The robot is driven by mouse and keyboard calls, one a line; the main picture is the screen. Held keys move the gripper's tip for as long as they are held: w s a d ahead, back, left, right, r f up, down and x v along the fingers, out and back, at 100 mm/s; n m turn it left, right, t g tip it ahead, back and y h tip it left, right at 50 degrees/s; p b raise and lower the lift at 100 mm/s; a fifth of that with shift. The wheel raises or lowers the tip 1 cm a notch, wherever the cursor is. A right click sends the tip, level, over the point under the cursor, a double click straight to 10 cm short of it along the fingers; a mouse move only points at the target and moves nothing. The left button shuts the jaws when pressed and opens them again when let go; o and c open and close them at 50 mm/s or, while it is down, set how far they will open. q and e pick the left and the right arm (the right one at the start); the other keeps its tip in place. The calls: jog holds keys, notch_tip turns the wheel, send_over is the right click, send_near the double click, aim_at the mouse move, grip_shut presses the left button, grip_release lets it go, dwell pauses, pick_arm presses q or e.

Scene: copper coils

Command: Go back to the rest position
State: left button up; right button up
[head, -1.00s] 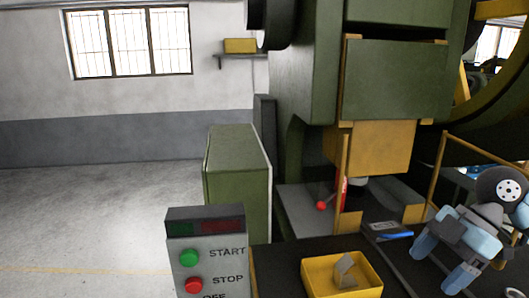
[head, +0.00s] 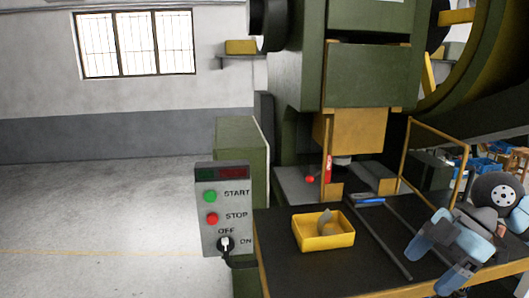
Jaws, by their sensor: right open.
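My right gripper (head: 430,262) is at the lower right of the head view, above the right part of the dark table. Its two blue-grey fingers are apart, with nothing between them. My left gripper is not in the head view. A yellow tray (head: 324,243) with a grey curved piece (head: 325,220) in it stands on the table to the left of my right gripper, apart from it.
The green press (head: 370,75) stands behind the dark table (head: 290,275), with yellow guard rails (head: 436,126). A control box (head: 223,208) with START and STOP buttons is at the table's left. Dark rods (head: 385,240) lie near my right gripper. The left floor is clear.

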jog(key=w+a+f+m+t+y, duration=0.1)
jog(key=a+f+m+t, duration=0.35)
jog(key=f, duration=0.85)
jog(key=a+f+m+t, duration=0.3)
jog(key=a+f+m, duration=0.2)
jog(key=f, duration=0.8)
jog(key=s+f+m+t+h, duration=0.4)
jog(key=s+f+m, duration=0.2)
jog(key=s+f, duration=0.7)
jog(key=s, duration=0.3)
jog(key=shift+a+f+m+p, duration=0.3)
jog(key=shift+m+p, duration=0.05)
